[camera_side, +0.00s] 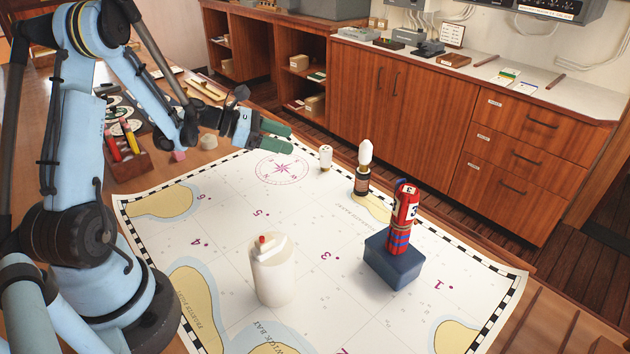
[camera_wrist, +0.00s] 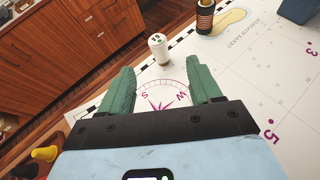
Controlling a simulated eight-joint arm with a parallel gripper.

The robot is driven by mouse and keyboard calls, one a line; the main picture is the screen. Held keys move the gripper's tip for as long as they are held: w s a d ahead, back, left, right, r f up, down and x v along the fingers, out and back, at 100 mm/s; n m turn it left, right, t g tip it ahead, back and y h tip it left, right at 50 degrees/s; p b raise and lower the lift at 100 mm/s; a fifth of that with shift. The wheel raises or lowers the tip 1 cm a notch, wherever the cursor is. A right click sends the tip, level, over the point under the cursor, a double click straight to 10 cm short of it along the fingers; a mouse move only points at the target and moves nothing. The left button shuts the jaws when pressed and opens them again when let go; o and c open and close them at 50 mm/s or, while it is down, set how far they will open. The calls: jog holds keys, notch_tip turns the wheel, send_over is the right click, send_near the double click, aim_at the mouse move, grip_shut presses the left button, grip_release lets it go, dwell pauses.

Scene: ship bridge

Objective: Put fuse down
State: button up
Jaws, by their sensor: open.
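No object is plainly marked as a fuse, and I cannot tell which one it is. A small whitish piece with a rounded, dotted top (camera_side: 326,157) stands upright on the chart (camera_side: 225,235); it also shows in the wrist view (camera_wrist: 158,48), beyond my fingertips and apart from them. My gripper (camera_side: 281,141) is above the chart near the compass rose (camera_side: 282,168). Its green fingers (camera_wrist: 165,73) are spread with nothing between them. A dark bottle-like piece with a white bulb top (camera_side: 365,152) stands to the right of the small piece.
A red and blue figured cylinder (camera_side: 405,212) stands on a dark blue block (camera_side: 388,268). A white canister (camera_side: 273,283) with a small red-tipped item on its top stands at front centre. A wooden holder (camera_side: 128,165) with colored sticks sits at left.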

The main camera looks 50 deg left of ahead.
jog(key=s+d+r+m+g+y, duration=0.2)
jog(key=d+m, duration=0.3)
jog(key=m, duration=0.1)
jog(key=s+d+r+m+g+y, duration=0.1)
jog(key=s+d+r+m+g, duration=0.15)
jog(key=d+m, duration=0.4)
jog(key=s+d+r+m+y, duration=0.2)
jog(key=s+d+m+y, duration=0.2)
jog(key=s+m, duration=0.5)
jog(key=shift+r+m+t, duration=0.15)
jog(key=shift+m+t, duration=0.2)
jog(key=shift+m, duration=3.3)
jog(key=shift+d, duration=0.1)
